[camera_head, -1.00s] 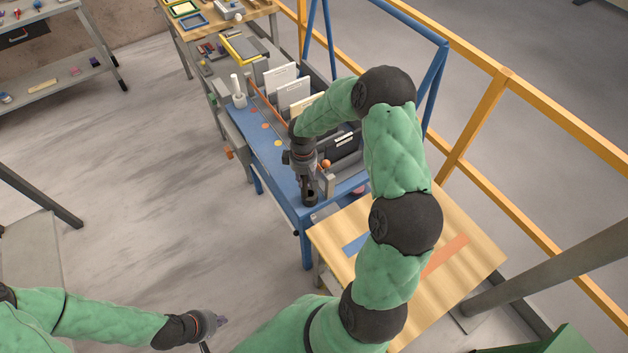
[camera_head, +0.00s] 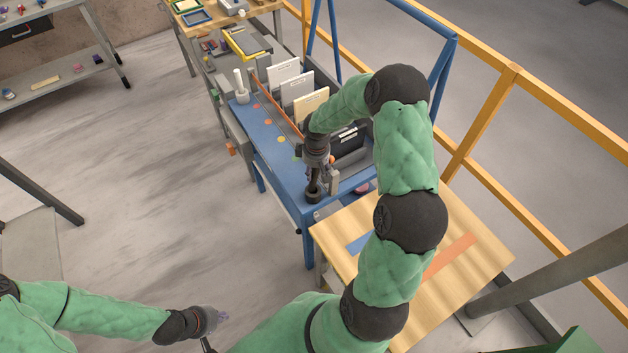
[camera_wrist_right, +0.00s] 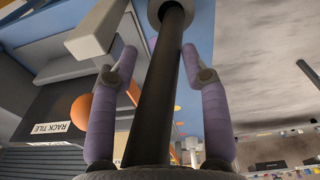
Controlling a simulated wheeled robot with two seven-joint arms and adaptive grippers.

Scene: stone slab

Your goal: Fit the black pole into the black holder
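The black pole (camera_wrist_right: 158,85) runs lengthwise between my right gripper's purple fingers in the wrist view. Its far end meets a dark round collar (camera_wrist_right: 158,12), apparently the black holder. In the head view the black holder (camera_head: 313,196) stands at the near end of the blue table, with the pole upright above it. How deep the pole sits cannot be seen. My right gripper (camera_wrist_right: 160,52) points down above the holder; its fingers look open around the pole, with a gap on the left side. My left gripper (camera_head: 220,317) is low at the left, away from the table.
The blue table (camera_head: 272,150) also bears a white pole in a white holder (camera_head: 242,97) and a rack of upright tiles (camera_head: 290,85) close to my right arm. A wooden table (camera_head: 470,262) stands nearer. A yellow railing (camera_head: 480,125) runs along the right.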

